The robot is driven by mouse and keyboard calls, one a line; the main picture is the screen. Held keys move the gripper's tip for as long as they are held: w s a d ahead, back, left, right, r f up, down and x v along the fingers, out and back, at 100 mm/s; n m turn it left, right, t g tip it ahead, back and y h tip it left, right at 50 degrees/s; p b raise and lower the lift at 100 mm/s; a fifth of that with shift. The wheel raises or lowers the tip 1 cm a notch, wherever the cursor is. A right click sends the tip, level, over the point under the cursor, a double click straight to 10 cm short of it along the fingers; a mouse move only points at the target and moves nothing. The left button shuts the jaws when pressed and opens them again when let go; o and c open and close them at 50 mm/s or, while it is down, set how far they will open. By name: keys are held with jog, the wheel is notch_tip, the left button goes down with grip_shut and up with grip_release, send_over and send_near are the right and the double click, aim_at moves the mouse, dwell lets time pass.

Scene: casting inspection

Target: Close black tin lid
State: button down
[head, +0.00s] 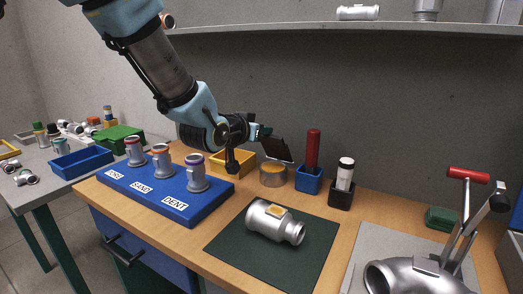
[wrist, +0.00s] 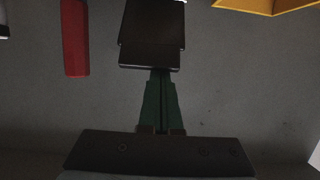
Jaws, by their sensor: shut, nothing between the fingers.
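The tin (head: 273,176) is a round, brownish-metal can on the wooden bench near the back wall. Its black lid (head: 277,148) stands open, tilted up above the can. My gripper (head: 266,132) is shut and empty, at the upper left edge of the lid. In the wrist view the green fingers of my gripper (wrist: 161,75) are together, with their tips at the edge of the dark lid (wrist: 152,30). I cannot tell whether they touch it. The inside of the tin is hidden.
A yellow bin (head: 233,163) stands left of the tin. A red-handled tool (head: 313,150) in a blue holder (head: 308,180) stands close to its right, beside a black holder (head: 341,199). A blue rack with canisters (head: 165,203) and a dark mat with a casting (head: 272,222) lie in front.

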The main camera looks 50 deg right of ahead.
aim_at(266, 140)
jog(key=f+b, duration=0.1)
jog(key=b, duration=0.1)
jog(key=a+f+h+b, duration=0.1)
jog(key=b, duration=0.1)
jog(key=a+h+b, duration=0.1)
jog(key=b, duration=0.1)
jog(key=shift+s+a+f+t, duration=0.1)
jog(key=shift+s+f+t, duration=0.2)
jog(key=shift+f, duration=0.1)
jog(key=shift+a+b, duration=0.2)
jog(key=shift+b, duration=0.5)
jog(key=a+f+b, duration=0.1)
jog(key=b, duration=0.1)
jog(key=a+f+b, duration=0.1)
jog(key=f+b, duration=0.1)
jog(key=b, duration=0.1)
jog(key=shift+s+a+f, duration=0.15)
jog(key=shift+s+a, duration=0.05)
jog(key=shift+s, duration=0.15)
